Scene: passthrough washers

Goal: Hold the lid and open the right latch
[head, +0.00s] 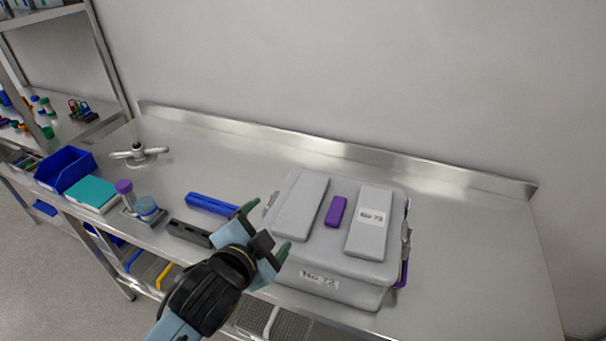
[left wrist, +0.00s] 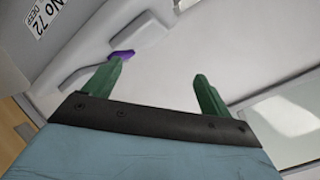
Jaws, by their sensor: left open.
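The grey box (head: 325,285) stands on the steel bench with its grey lid (head: 323,240) on top. The lid has two raised pads, a purple block (head: 336,211) and a "No 72" label. The right latch (head: 406,238) is on the box's right side, with a purple part (head: 402,273) below it. My left gripper (head: 266,231) is open and empty at the box's left side, near its front corner. In the left wrist view, a purple tab (left wrist: 121,56) shows by one green fingertip; whether they touch is unclear. My right gripper is not in view.
A blue bar (head: 212,204) and a dark bar (head: 188,233) lie left of the box. Further left are capped containers (head: 148,208), a teal box (head: 92,194) and a blue bin (head: 66,168). The bench right of the box (head: 475,260) is clear up to the wall.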

